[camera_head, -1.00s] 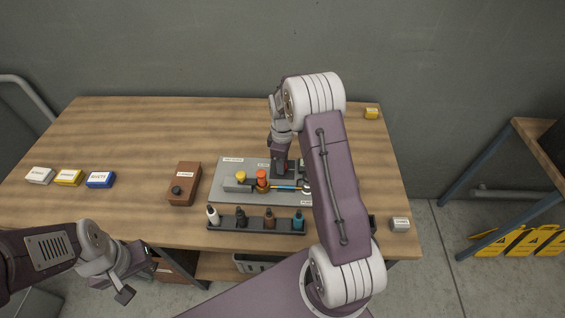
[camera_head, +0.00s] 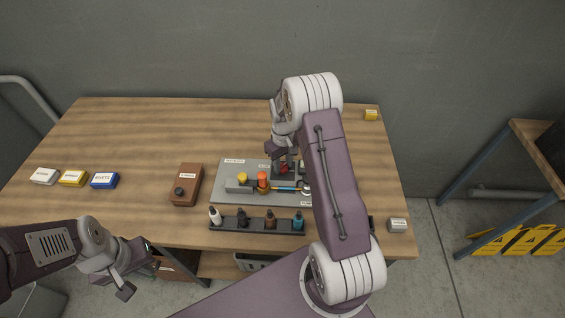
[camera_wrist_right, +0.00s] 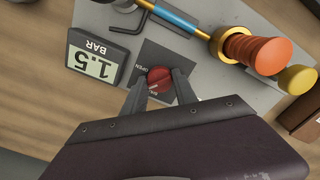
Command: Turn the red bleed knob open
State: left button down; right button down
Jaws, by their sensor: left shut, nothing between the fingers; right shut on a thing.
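The red bleed knob (camera_wrist_right: 160,85) sits on a dark square plate (camera_wrist_right: 168,58) of the grey panel, with the word OPEN printed beside it. In the head view the red knob (camera_head: 283,169) shows below my right gripper (camera_head: 282,160). In the right wrist view both fingers of my right gripper (camera_wrist_right: 160,90) are shut on the knob from its two sides. My left gripper (camera_head: 138,272) is shut and empty, low in front of the table's front edge, far from the panel.
A gauge (camera_wrist_right: 95,57) reading 1.5 BAR stands beside the knob. A blue and brass rod leads to an orange part (camera_wrist_right: 262,55) and a yellow cap (camera_wrist_right: 297,79). A rack (camera_head: 245,225) of bottles lies in front.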

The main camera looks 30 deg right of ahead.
jog(key=m+p, duration=0.1)
jog(key=m, duration=0.4)
jog(key=shift+s+m, duration=0.15)
jog(key=shift+m, duration=0.15)
jog(key=shift+f+m, duration=0.1)
jog(key=shift+m, duration=2)
jog(key=shift+a, duration=0.1)
jog(key=shift+s, duration=0.1)
jog(key=c, duration=1)
grip_release()
jog(key=shift+o, duration=0.2)
